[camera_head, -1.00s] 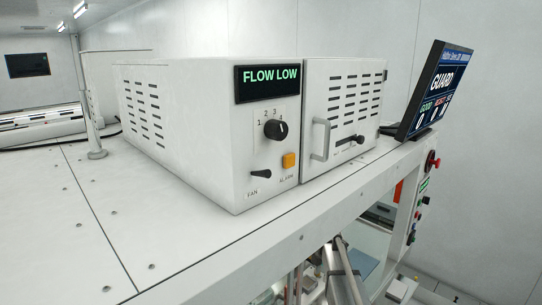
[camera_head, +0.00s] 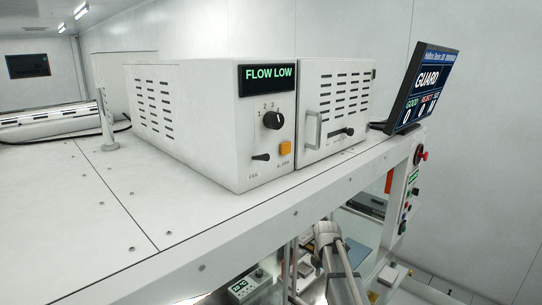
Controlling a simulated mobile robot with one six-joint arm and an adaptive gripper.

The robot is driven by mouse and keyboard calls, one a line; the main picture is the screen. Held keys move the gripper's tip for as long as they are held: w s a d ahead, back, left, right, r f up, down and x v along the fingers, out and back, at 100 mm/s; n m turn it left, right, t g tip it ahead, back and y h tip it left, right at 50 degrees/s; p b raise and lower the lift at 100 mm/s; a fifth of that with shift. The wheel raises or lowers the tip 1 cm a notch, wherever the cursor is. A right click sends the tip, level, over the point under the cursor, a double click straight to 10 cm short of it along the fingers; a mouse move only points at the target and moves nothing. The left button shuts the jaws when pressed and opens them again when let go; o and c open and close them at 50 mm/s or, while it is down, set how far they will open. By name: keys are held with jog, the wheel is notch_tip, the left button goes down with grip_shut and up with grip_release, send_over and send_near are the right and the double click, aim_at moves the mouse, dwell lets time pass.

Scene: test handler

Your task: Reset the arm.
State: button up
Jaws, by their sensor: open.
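My gripper does not show; no fingers can be made out. A grey, jointed metal part (camera_head: 338,262) shows at the bottom centre, below the front edge of the white machine top. It looks like an arm link, but I cannot tell whether it is mine. The rest of it is cut off by the bottom of the picture.
A white control box (camera_head: 190,150) reading "FLOW LOW" stands on the machine top (camera_head: 70,200), with a knob (camera_head: 273,119) and an orange button (camera_head: 285,148). A monitor (camera_head: 423,90) shows "GUARD". Buttons (camera_head: 417,160) line the right end. A post (camera_head: 107,120) stands left.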

jog(key=shift+s+a+m, duration=0.1)
jog(key=shift+s+m, duration=1.3)
jog(key=s+m, duration=0.8)
jog(key=shift+m, duration=0.4)
jog(key=s+m, duration=1)
jog(key=m, duration=0.2)
notch_tip(320, 180, down, 20)
jog(key=b, duration=2)
jog(key=shift+f, duration=0.2)
